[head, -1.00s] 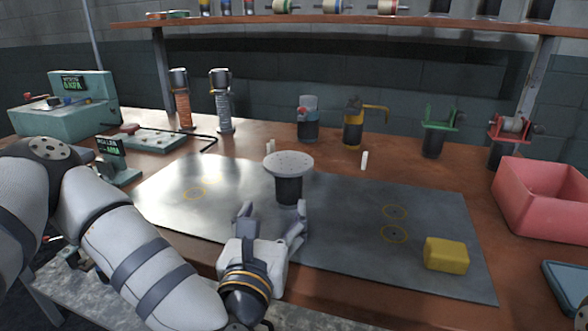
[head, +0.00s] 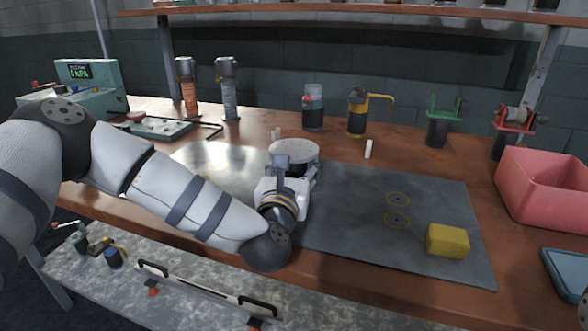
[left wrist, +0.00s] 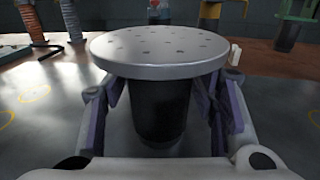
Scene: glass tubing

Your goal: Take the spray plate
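The spray plate (head: 294,151) is a round, pale grey disc with small holes on a dark cylindrical stem. It stands upright on the grey mat. In the left wrist view the disc (left wrist: 158,50) fills the upper middle, with its stem (left wrist: 160,112) below. My left gripper (head: 292,180) is at the plate's near side, just under the disc. In the left wrist view its fingers (left wrist: 163,105) stand on either side of the stem, open, with a gap visible on both sides. The fingertips are partly hidden under the disc.
The grey mat (head: 350,220) is clear to the right up to a yellow sponge-like block (head: 447,240). A pink bin (head: 545,200) stands at the right. A small white peg (head: 368,149), a yellow-black torch-like tool (head: 357,115) and a jar (head: 313,110) stand behind.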

